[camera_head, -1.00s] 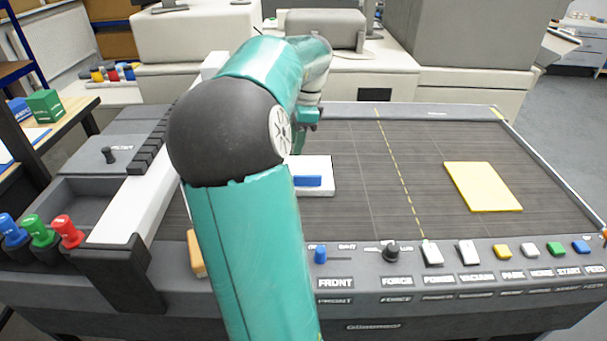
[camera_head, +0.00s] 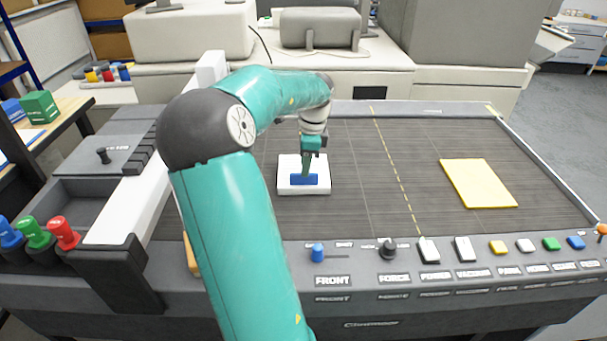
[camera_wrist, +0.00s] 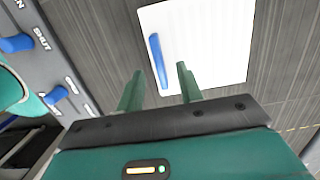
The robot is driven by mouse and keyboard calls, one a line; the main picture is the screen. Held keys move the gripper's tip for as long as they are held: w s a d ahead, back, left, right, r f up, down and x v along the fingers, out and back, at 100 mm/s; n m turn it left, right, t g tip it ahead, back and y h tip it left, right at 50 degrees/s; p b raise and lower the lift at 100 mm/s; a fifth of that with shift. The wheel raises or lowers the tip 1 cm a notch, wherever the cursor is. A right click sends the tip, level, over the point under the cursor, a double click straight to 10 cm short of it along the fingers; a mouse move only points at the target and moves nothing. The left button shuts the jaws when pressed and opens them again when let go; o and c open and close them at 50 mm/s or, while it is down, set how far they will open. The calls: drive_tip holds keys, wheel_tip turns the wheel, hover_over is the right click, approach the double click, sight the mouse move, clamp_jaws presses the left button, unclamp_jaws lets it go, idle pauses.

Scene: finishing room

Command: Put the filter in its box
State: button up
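A flat white square piece (camera_head: 287,187) with an upright blue handle bar (camera_head: 304,180) lies on the dark ribbed table, and it may be the filter. It also shows in the wrist view (camera_wrist: 217,40), with the blue bar (camera_wrist: 157,58) near one edge. My gripper (camera_head: 306,172) is just over the blue bar. In the wrist view my gripper (camera_wrist: 160,70) is open, its two green fingers apart, with the bar's near end in line with the gap. Contact cannot be told. I cannot tell which thing is the filter's box.
A yellow sheet (camera_head: 479,183) lies on the right of the table (camera_head: 375,180). A grey open bin (camera_head: 82,203) is at the left, beyond a white beam (camera_head: 140,190). Knobs and buttons (camera_head: 430,250) line the front panel. The table's middle is clear.

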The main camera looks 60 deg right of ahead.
wheel_tip(320, 180, down, 4)
drive_tip(key=shift+w+a+f, duration=0.15)
drive_tip(key=shift+f, duration=0.05)
clamp_jaws()
drive_tip(key=shift+r, duration=0.1)
drive_tip(key=shift+r, duration=0.45)
wheel_tip(320, 180, up, 2)
drive_tip(key=shift+r, duration=0.1)
drive_tip(key=s+a+r, duration=0.2)
drive_tip(key=a+r, duration=0.7)
drive_tip(key=a, duration=0.5)
drive_tip(key=shift+r, duration=0.35)
